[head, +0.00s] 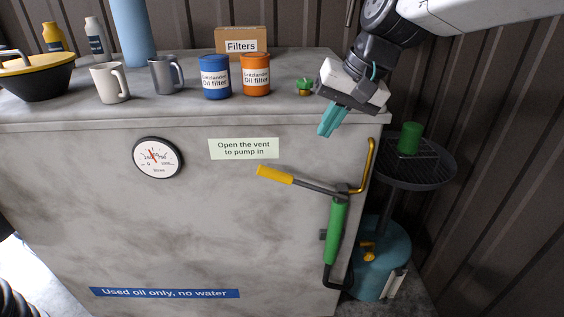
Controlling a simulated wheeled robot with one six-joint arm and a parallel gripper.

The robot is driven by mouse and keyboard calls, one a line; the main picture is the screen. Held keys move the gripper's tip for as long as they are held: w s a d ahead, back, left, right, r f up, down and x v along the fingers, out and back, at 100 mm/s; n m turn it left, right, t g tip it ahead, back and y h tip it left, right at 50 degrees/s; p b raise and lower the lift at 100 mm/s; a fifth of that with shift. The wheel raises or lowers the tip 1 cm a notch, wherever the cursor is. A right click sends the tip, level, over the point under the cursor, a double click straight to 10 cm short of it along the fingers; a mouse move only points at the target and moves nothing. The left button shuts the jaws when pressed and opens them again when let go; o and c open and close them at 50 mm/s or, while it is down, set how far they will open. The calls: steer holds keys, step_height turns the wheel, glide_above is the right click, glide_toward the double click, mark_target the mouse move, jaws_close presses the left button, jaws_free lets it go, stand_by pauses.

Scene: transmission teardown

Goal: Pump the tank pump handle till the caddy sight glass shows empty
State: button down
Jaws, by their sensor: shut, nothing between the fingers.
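The pump on the tank's front has a green barrel (337,231) and a handle with a yellow grip (275,174). The handle slopes up to the left from the pump's top. A yellow pipe (371,165) rises from the pump. The grey tank (228,230) bears a round dial gauge (158,157) with a red needle. The blue caddy (377,271) stands on the floor right of the tank, partly hidden; I cannot make out its sight glass. My gripper (328,131) is shut and empty, with teal fingers, above the pump and up right of the yellow grip, apart from it.
On the tank top stand a white mug (109,84), a grey mug (165,75), a blue oil filter (215,78), an orange oil filter (255,75) and a Filters box (240,40). A dark round drain pan (423,160) holds a green cylinder (409,138). Ribbed walls close the back and right.

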mark_target(276, 171)
steer(key=w+a, duration=0.2)
steer(key=w, duration=0.1)
steer(key=shift+w+a+r, duration=0.1)
steer(key=shift+a, duration=0.25)
steer(key=x, duration=1.4)
steer(key=shift+a+r, duration=0.1)
steer(key=shift+a, duration=0.15)
